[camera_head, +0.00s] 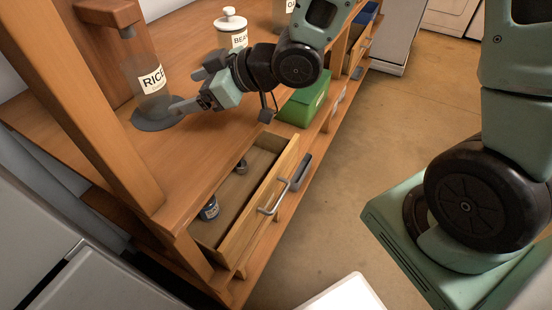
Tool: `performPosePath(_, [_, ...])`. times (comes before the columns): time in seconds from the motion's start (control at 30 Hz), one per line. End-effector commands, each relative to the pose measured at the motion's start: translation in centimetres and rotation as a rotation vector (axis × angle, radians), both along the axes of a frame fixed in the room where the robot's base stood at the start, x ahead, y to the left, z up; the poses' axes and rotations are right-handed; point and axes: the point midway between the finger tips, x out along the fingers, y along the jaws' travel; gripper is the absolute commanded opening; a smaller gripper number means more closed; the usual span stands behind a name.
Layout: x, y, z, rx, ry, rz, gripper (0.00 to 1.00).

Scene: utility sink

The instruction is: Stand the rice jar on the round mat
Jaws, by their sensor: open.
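The rice jar (147,63) is a clear jar with a white label reading RICE, at the upper left on the wooden worktop. It looks upright, with its base over the dark grey round mat (142,124); it appears to rest on it. The mat's rim shows around the front of the jar's base. My gripper (184,91) is open, just right of the jar, with its fingers pointing left toward it. The lower fingertip is close to the jar's base and over the mat. I cannot tell whether either finger touches the jar.
A white-lidded jar labelled BEANS in part (231,30) stands behind my gripper. A green box (304,104) is at the worktop's right edge. Below, an open drawer (270,206) holds a small blue-labelled jar (209,209). A wooden post (85,110) stands at left.

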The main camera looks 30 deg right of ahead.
Motion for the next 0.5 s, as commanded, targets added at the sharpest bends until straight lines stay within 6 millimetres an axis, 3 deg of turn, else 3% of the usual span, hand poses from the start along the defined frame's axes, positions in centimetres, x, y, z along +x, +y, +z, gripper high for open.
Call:
performPosePath(0.27, [-6.3,-1.8,-2.5,-0.369,0.312,-0.14,0.8])
performPosePath(0.5, [-14.3,-3.7,-2.5,-0.571,0.585,-0.206,0.8])
